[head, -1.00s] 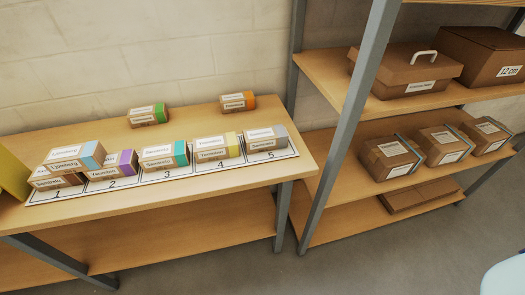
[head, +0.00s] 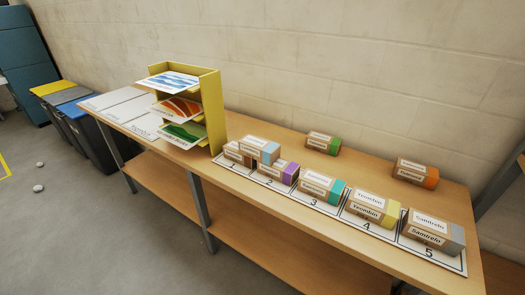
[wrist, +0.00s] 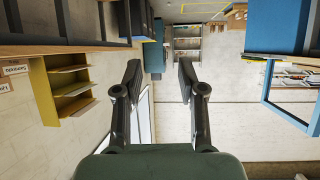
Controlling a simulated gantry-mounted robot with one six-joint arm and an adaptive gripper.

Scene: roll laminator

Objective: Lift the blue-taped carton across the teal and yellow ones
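The blue-taped carton (head: 260,150) lies in the head view on top of other cartons near places 1 and 2 of the numbered strip. The purple-taped carton (head: 278,173) is at place 2. The teal-taped carton (head: 322,188) is at place 3 and the yellow-taped carton (head: 372,207) at place 4. The grey-taped carton (head: 431,231) is at place 5. My gripper (wrist: 158,75) shows in the wrist view with its two fingers wide apart and nothing between them. It is away from the cartons and does not show in the head view.
Green-taped (head: 322,143) and orange-taped (head: 415,173) cartons stand behind the row on the bench (head: 455,190). A yellow sorter (head: 211,110) with prints stands left of place 1. Bins (head: 85,125) stand at the far left. A grey shelf post is at the right edge.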

